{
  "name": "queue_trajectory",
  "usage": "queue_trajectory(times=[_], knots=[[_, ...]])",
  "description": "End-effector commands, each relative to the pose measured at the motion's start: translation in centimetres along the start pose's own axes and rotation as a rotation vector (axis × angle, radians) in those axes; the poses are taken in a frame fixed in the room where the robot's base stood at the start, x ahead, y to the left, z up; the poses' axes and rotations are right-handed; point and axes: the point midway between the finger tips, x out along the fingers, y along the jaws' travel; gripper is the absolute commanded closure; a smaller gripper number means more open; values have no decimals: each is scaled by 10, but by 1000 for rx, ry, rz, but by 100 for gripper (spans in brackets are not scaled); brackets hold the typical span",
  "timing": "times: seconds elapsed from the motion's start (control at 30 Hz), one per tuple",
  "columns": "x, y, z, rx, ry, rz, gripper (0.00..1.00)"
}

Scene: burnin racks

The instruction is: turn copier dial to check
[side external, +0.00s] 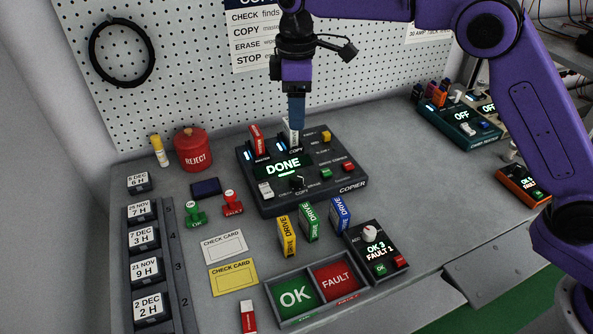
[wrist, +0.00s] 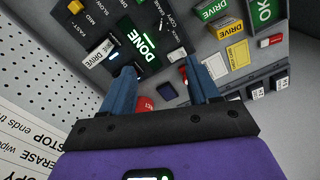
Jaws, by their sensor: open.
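The dark copier (side external: 341,198) stands on the bench in the side view, its green display (side external: 284,165) reading DONE. The black copier dial (side external: 297,183) sits below the display, among small printed labels; I cannot tell which label its pointer faces. A red drive (side external: 257,140) stands upright in the MASTER slot and a white drive (side external: 292,134) in the COPY slot. My gripper (side external: 296,122) is above the back of the copier, close over the white drive, pointing down. In the wrist view its blue fingers (wrist: 158,68) are apart and nothing shows held between them.
A red REJECT bin (side external: 193,151) stands left of the copier. Yellow, green and blue drives (side external: 308,222) stand in front, with the OK/FAULT tray (side external: 345,296) and a small tester (side external: 376,251). The pegboard (side external: 190,75) is behind.

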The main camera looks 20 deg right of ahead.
Motion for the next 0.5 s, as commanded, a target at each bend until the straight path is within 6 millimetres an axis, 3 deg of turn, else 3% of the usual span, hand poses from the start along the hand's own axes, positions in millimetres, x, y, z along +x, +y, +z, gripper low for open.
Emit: queue_trajectory(times=[0.17, 0.5], knots=[[15, 1, 0, 0, -2, -1, 40], [77, 0, 1, 1, -4, -2, 40]])
